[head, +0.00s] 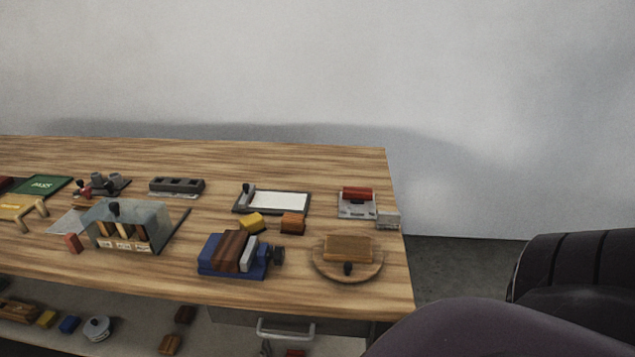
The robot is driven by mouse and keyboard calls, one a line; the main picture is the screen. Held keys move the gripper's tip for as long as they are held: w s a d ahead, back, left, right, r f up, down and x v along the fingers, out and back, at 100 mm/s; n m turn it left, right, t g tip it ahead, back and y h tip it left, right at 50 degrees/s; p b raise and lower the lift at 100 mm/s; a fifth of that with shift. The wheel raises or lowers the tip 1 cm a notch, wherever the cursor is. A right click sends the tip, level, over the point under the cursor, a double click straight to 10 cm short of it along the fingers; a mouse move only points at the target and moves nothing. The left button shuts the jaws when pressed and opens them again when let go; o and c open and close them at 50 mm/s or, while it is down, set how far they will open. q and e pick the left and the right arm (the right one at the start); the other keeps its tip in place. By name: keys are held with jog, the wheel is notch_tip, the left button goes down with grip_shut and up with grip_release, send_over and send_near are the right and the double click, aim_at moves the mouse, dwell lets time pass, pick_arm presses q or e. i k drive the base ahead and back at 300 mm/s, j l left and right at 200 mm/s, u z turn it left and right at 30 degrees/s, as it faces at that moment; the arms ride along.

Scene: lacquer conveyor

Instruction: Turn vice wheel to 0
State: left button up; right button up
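A blue vice (222,269) stands near the front edge of the wooden bench, right of the middle. A brown block (230,251) sits between its jaws, with a light grey jaw plate on the right. The vice wheel (278,256) is a small dark wheel at the vice's right end; any marks or numbers on it are too small to read. Neither of my grippers shows in the head view.
A round wooden board (322,268) with a tan block and dark knob stands right of the vice wheel. Large dark rounded shapes cover the lower right.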

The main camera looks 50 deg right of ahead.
aim_at(276, 255)
jog(key=i+j+z, duration=0.1)
jog(key=z, duration=0.25)
jog(key=i+j+z, duration=0.1)
jog(key=z, duration=0.3)
jog(key=j+z, duration=0.35)
jog(key=i+l, duration=0.05)
